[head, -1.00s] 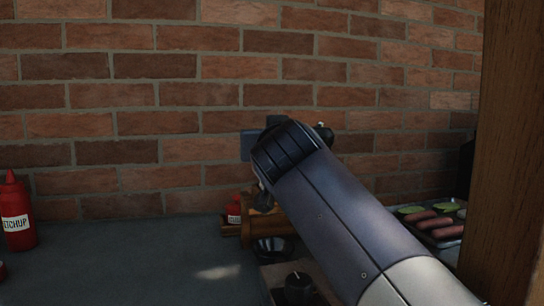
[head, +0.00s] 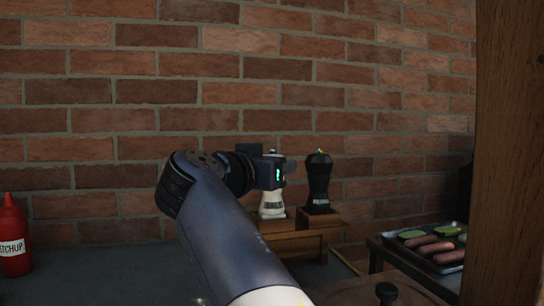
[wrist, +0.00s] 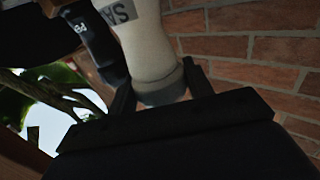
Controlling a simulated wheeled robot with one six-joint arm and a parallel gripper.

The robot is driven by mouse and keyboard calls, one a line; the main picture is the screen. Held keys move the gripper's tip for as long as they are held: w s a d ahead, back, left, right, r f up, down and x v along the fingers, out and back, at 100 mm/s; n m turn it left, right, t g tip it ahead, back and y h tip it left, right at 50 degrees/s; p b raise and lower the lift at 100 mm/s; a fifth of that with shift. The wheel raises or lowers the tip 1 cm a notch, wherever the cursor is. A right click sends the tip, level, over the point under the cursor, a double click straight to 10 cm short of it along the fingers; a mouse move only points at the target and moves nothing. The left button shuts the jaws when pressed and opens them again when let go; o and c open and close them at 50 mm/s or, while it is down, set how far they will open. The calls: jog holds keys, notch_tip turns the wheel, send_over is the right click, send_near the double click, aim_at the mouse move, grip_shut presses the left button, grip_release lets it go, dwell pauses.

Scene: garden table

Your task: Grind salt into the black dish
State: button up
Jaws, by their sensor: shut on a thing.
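The white salt mill (head: 272,204) is at the wooden stand (head: 290,246), near the brick wall; I cannot tell if its base touches the stand. My gripper (head: 272,176) is shut on it. In the wrist view, the salt mill (wrist: 150,45) sits between the two fingers of my gripper (wrist: 158,92). The black pepper mill (head: 318,182) stands upright just to the right on the stand; it also shows in the wrist view (wrist: 98,40). The black dish is not visible now; my arm covers the area in front of the stand.
A red ketchup bottle (head: 14,240) stands at the far left. A tray of sausages and green slices (head: 430,246) is at the right, behind a wooden post (head: 508,160).

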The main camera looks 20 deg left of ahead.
jog(key=shift+a+m+g+h+p, duration=0.1)
jog(key=shift+m+g+h+p, duration=0.2)
jog(key=shift+m+h+p, duration=1.05)
jog(key=shift+h+p, duration=0.3)
jog(key=shift+h, duration=0.35)
jog(key=shift+f+m+h+p, duration=0.1)
jog(key=shift+m+h+p, duration=0.15)
jog(key=shift+h+p, duration=0.2)
jog(key=o, duration=1)
jog(key=shift+c, duration=0.2)
jog(key=p+v, duration=0.1)
jog(key=v, duration=0.9)
jog(key=shift+s+r, duration=0.2)
jog(key=shift+s, duration=0.15)
jog(key=shift+a+p, duration=0.1)
jog(key=shift+p, duration=0.2)
